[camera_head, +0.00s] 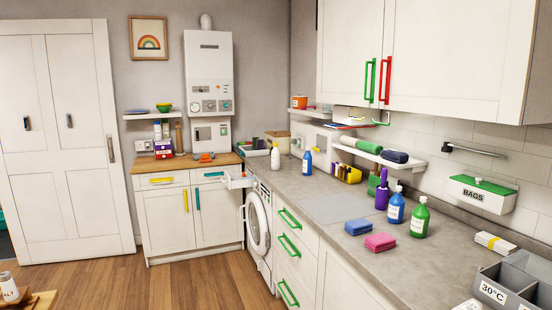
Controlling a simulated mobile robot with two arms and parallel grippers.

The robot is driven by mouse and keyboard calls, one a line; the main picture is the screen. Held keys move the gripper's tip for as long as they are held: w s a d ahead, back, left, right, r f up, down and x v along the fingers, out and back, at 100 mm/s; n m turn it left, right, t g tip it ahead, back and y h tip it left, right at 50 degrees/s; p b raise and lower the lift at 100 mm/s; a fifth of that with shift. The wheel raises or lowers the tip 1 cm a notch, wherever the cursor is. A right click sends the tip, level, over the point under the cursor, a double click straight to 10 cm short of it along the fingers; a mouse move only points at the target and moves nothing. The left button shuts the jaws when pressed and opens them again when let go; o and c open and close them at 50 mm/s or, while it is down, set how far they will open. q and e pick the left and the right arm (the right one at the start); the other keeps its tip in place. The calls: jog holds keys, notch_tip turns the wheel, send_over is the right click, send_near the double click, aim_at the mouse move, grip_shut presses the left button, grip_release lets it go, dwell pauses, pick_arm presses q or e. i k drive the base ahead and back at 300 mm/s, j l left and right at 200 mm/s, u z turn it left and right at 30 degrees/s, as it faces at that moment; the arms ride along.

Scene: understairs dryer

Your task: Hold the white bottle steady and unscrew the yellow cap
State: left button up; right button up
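A white bottle (275,159) stands upright at the far end of the grey worktop. A small yellowish cap (275,145) appears to be on its top, though it is too small to see in detail. A blue bottle (307,163) stands to its right, a little apart. Neither of my grippers is in view, so nothing shows touching the white bottle.
The grey worktop (312,199) has free room in front of the white bottle. Nearer are blue (396,209) and green bottles (419,219), blue (357,227) and pink sponges (380,242), and a grey crate (493,290). A shelf (365,153) overhangs the worktop's right side.

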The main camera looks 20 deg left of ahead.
aim_at(275, 154)
jog(key=i+j, duration=0.35)
jog(key=j, duration=0.15)
jog(key=i+j, duration=0.75)
jog(key=j, duration=0.25)
jog(key=i+j, duration=0.4)
jog(key=j, duration=0.1)
